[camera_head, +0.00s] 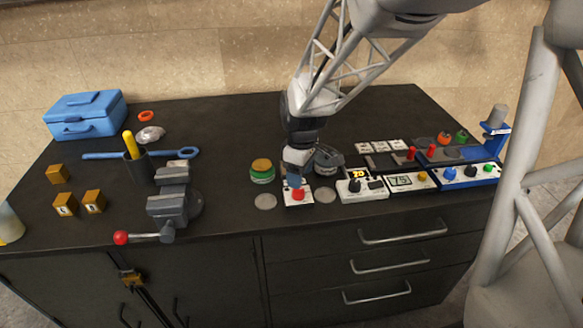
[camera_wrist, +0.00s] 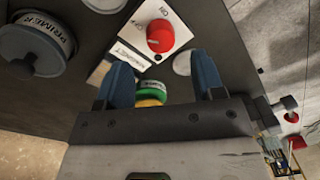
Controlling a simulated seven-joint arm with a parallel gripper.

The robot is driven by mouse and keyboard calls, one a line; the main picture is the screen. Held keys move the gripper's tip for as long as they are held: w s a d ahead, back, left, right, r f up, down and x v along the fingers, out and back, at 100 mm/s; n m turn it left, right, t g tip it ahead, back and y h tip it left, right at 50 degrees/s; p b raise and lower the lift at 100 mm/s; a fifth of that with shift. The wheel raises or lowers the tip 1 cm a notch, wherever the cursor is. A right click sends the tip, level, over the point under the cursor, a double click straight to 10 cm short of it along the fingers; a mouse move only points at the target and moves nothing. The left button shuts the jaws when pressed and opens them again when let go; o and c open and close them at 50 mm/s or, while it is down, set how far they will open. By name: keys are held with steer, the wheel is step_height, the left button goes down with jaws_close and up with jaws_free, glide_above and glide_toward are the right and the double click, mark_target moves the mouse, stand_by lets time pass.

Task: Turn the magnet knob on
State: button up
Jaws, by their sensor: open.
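The magnet knob is a red round knob (camera_head: 298,195) on a small white plate (camera_head: 291,203) near the front edge of the dark bench. In the wrist view the red knob (camera_wrist: 160,36) sits on the white plate (camera_wrist: 139,43), beside a label reading MAGNET and an "On" mark. My gripper (camera_head: 295,183) points down just above and behind the knob in the head view. In the wrist view my gripper (camera_wrist: 163,62) has its two blue fingers spread wide with nothing between them. The knob lies ahead of the fingertips. I cannot tell whether they touch the plate.
Pale discs (camera_head: 265,201) flank the plate. A green and yellow round stack (camera_head: 262,170) stands to the left. A grey PRIMER container (camera_wrist: 38,42) is nearby. Control boxes (camera_head: 362,188) are close on the right. A grey vise (camera_head: 172,200) stands further left.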

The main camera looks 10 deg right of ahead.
mark_target(298, 193)
steer(key=shift+s+f, duration=0.15)
steer(key=shift+f, duration=2.55)
steer(key=c, duration=0.9)
